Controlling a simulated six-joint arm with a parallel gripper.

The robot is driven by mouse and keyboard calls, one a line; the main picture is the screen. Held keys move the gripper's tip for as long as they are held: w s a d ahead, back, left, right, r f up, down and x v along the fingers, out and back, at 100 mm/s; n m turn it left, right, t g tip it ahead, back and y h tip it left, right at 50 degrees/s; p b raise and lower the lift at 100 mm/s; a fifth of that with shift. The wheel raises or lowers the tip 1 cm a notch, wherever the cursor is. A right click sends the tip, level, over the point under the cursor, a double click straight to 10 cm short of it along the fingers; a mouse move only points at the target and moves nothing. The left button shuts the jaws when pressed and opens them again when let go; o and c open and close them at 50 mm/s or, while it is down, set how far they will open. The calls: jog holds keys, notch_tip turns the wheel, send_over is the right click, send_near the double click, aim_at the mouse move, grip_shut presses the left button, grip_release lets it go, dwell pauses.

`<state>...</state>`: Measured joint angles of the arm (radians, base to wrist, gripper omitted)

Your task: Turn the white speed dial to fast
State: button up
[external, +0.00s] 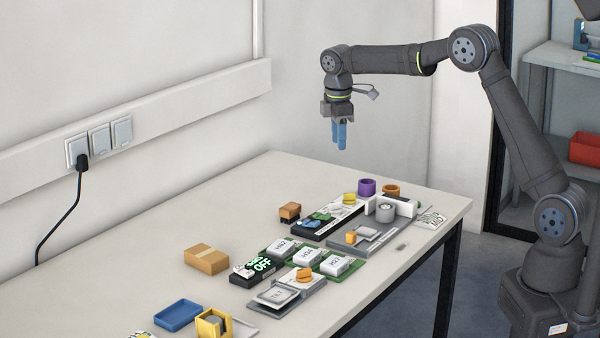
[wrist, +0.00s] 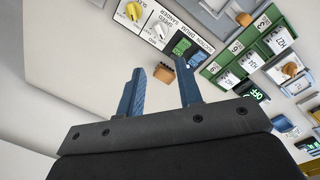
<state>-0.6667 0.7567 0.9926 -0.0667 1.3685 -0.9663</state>
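The white speed dial (wrist: 162,30) sits on the white face of the drum sander panel (wrist: 197,34) near the top of the wrist view. A yellow dial (wrist: 133,11) is beside it, and green displays or buttons (wrist: 182,46) are on its other side. The dial's setting is too small to read. In the external view the panel (external: 311,236) lies on the table, and the yellow dial (external: 349,198) shows near its far end. My gripper (external: 339,144) hangs above the table, apart from the panel. Its blue fingers (wrist: 160,85) are spread with nothing between them.
An orange-brown block (external: 290,211) stands beside the panel. A purple ring (external: 367,187) and a grey machine (external: 385,211) are near its far end. Green-based boxes (external: 307,257) and a black ON/OFF box (external: 252,271) lie nearer the camera. The table's left side is mostly clear.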

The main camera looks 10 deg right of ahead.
jog(key=w+n, duration=0.2)
send_near(336, 206)
jog(key=shift+g, duration=0.3)
jog(key=f, duration=0.2)
jog(key=w+f, duration=0.1)
jog(key=f, duration=0.2)
jog(key=d+f, duration=0.1)
jog(key=f, duration=0.1)
jog(key=shift+w+d+f, duration=0.1)
jog(key=shift+w+f, duration=0.1)
jog(key=shift+f, duration=0.15)
jog(key=shift+c, duration=0.2)
grip_shut()
